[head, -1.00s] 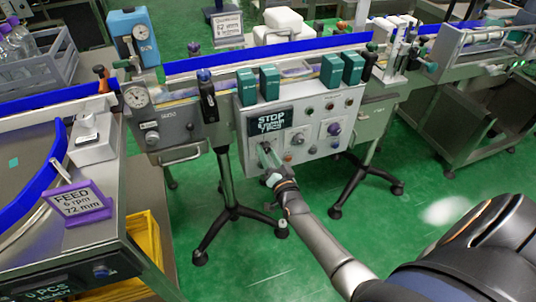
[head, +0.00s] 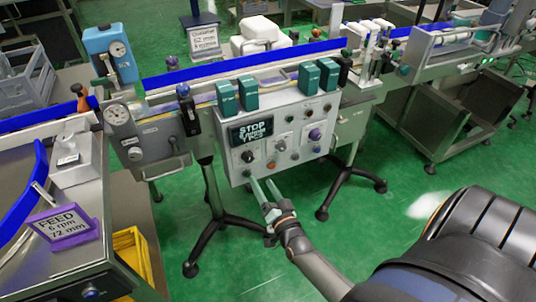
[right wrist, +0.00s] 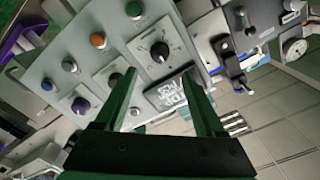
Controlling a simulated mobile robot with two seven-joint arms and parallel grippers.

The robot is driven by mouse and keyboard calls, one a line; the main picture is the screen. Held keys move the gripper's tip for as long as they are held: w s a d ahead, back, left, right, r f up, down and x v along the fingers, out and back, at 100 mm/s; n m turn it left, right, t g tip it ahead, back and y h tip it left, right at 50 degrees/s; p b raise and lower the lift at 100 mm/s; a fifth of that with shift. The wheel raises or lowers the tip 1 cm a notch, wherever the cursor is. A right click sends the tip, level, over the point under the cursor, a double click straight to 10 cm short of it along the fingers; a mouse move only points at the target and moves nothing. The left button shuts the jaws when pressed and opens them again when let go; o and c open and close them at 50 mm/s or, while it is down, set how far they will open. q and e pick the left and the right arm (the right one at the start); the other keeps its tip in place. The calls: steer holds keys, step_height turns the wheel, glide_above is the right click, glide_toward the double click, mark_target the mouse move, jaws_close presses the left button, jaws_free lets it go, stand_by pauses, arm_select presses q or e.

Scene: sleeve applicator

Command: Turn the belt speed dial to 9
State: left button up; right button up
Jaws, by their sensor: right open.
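A black dial (head: 247,157) sits just below the display. It shows larger in the right wrist view (right wrist: 160,51), on a plate with scale marks; its label and numbers are too small to read. My right gripper (head: 262,181) is open and empty at the panel's lower left edge. In the right wrist view its fingertips (right wrist: 158,72) frame the dial and display, apparently apart from the dial. My left gripper is not in view.
The panel also has a purple knob (head: 315,134), a smaller knob (head: 282,145) and an orange button (head: 271,164). Green blocks (head: 308,77) stand along its top. A purple FEED sign (head: 62,224) is at left.

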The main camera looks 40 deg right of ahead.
steer(key=shift+v, duration=1.65)
